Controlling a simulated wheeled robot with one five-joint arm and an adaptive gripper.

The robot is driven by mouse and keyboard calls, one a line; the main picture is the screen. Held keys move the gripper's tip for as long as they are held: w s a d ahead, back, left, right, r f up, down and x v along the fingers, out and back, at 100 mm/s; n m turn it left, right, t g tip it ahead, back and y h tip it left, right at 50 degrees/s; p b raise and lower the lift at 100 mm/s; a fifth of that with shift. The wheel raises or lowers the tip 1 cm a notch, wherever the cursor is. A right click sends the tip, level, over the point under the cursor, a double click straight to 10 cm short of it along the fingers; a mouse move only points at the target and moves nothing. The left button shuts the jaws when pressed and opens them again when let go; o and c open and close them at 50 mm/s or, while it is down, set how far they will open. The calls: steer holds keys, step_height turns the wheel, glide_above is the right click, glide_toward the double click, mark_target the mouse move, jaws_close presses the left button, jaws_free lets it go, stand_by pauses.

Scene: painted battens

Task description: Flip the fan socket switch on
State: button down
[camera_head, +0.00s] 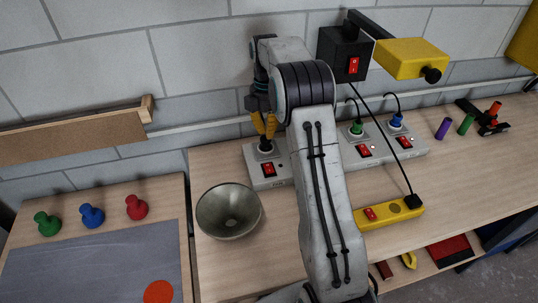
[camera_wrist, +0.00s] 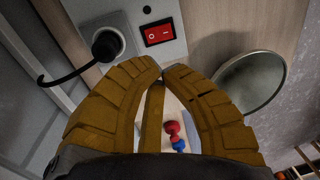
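Three grey socket boxes stand along the wall on the wooden bench. The left socket box (camera_head: 255,176) has a black plug (camera_head: 265,147) and a red rocker switch (camera_head: 268,169). The middle box has a green plug (camera_head: 356,128) and a red switch (camera_head: 364,151); the right one has a blue plug (camera_head: 396,121) and a red switch (camera_head: 404,142). I cannot read which is the fan's. My gripper (camera_head: 265,133) points down just above the left box's plug. In the wrist view its fingertips (camera_wrist: 160,71) meet, empty, below the red switch (camera_wrist: 160,32) and apart from it.
A metal bowl (camera_head: 229,211) sits in front of the left box. A yellow power strip (camera_head: 388,214) lies to the right, beyond my arm. Coloured pegs (camera_head: 92,215) stand at left.

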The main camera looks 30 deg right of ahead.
mark_target(269, 170)
steer(key=shift+r+p, duration=0.5)
steer(key=shift+p, duration=0.55)
steer(key=shift+f, duration=0.2)
steer(key=f, duration=0.4)
steer(key=s+f, duration=0.1)
steer(key=f, duration=0.7)
steer(key=shift+s+a+f+b, duration=0.2)
steer(key=shift+s+f+b, duration=0.1)
steer(key=shift+b, duration=0.05)
steer(key=shift+f, duration=0.55)
steer(key=shift+s, duration=0.1)
steer(key=shift+b, duration=0.3)
